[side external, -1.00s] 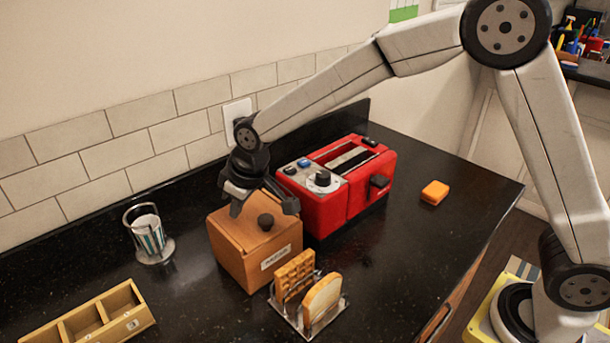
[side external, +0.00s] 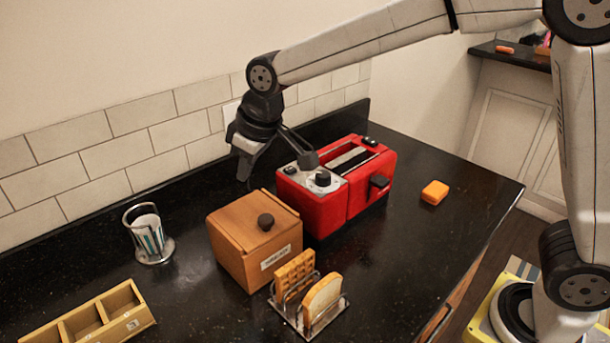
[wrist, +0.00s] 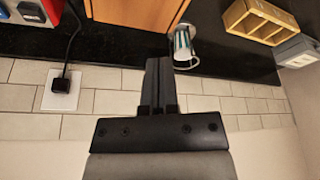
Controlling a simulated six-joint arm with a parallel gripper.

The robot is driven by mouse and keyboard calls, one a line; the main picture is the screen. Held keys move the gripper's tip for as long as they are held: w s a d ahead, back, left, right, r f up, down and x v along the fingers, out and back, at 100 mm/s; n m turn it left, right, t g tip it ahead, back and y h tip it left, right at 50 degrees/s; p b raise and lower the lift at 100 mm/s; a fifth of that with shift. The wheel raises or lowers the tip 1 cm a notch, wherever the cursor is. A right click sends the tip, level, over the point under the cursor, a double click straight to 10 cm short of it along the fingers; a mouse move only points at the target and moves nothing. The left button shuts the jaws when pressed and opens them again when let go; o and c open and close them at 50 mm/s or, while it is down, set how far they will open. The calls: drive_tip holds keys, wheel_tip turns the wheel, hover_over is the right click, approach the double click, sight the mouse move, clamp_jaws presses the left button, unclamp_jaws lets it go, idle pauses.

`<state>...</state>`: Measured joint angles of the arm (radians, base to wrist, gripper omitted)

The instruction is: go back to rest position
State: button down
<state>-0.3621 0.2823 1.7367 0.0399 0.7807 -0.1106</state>
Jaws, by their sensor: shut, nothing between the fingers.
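My gripper (side external: 244,176) hangs in the air in the side view, behind and above the wooden box and left of the red toaster. In the wrist view, my gripper (wrist: 160,65) has its fingers together, with nothing between them. The wooden box (side external: 254,260) stands on the dark counter with its lid on and a dark knob on top. Part of the box shows at the top of the wrist view (wrist: 140,12). My gripper is apart from the box.
The red toaster (side external: 325,208) stands right of the box. A toast rack (side external: 309,325) with bread is in front. A cup holder (side external: 150,240) and a wooden compartment tray (side external: 95,325) are to the left. An orange block (side external: 435,192) lies right. The tiled wall (side external: 150,150) is behind.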

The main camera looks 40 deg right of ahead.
drive_tip(key=shift+d, duration=0.1)
drive_tip(key=s+d+f+m+h, duration=0.1)
drive_tip(key=s+d+f+m, duration=0.1)
drive_tip(key=s+d+f, duration=0.4)
drive_tip(key=s+d+f+m+g, duration=0.1)
drive_tip(key=s+d+f+m, duration=0.2)
drive_tip(key=s+d+f, duration=0.4)
drive_tip(key=s+d, duration=0.5)
drive_tip(key=shift+f+h, duration=0.2)
drive_tip(key=shift+h, duration=0.2)
drive_tip(key=shift+s, duration=0.1)
